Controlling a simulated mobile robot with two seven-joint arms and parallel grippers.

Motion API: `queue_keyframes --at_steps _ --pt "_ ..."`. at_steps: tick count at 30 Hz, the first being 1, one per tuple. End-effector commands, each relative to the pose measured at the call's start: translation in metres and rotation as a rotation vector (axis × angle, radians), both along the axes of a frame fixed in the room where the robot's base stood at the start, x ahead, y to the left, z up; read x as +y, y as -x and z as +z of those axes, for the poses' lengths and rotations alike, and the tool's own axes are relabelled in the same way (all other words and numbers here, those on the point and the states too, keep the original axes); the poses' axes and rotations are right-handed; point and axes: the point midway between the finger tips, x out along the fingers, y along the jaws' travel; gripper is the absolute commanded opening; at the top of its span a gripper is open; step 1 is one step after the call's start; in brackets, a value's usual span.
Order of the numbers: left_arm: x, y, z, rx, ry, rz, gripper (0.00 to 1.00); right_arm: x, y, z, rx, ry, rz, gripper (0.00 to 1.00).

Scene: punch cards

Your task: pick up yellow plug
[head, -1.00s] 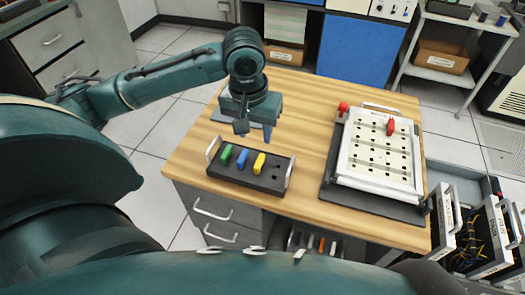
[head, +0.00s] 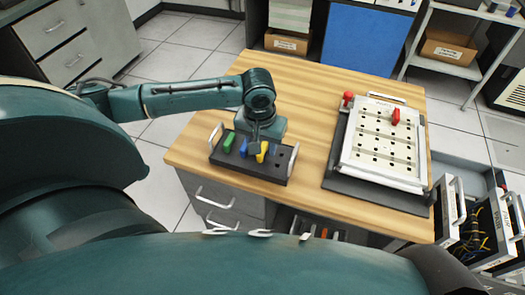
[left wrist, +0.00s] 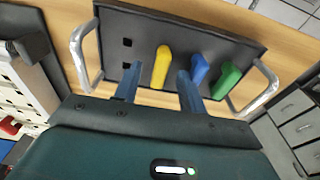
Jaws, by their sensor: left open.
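The yellow plug (head: 261,155) stands in the dark plug holder (head: 225,162) on the wooden table, right of the blue plug (head: 243,146) and the green plug (head: 229,141). My left gripper (head: 262,147) is open, pointing down over the holder at the yellow plug. In the left wrist view the yellow plug (left wrist: 162,62) shows between and slightly beyond the two blue fingers of my left gripper (left wrist: 157,76). One finger is on the empty-hole side, the other is on the side of the blue plug (left wrist: 199,68). Contact cannot be told. My right gripper is not in view.
The holder has upright metal handles at both ends (left wrist: 80,55). A white punch board (head: 380,148) with a red plug (head: 396,116) stands on a dark base to the right. A red knob (head: 348,97) is at its corner. The table's back left is clear.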

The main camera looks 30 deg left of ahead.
Motion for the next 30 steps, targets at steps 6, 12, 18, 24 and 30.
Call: queue_keyframes --at_steps 6,12,18,24,30 --pt "0.0006 -0.0010 -0.0094 -0.002 -0.002 -0.001 0.41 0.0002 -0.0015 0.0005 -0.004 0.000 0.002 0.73" --pt "0.0003 -0.0009 -0.0090 -0.001 0.000 -0.001 0.34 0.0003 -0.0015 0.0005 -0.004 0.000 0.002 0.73" --pt "0.0003 -0.0009 -0.0088 -0.001 0.000 -0.001 0.18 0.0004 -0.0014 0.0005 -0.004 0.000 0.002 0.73" --pt "0.0003 -0.0009 -0.0087 -0.001 0.000 -0.001 0.02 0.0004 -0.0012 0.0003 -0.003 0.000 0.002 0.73" --pt "0.0003 -0.0010 -0.0086 -0.002 -0.001 -0.001 0.00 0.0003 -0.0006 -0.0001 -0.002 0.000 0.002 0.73"
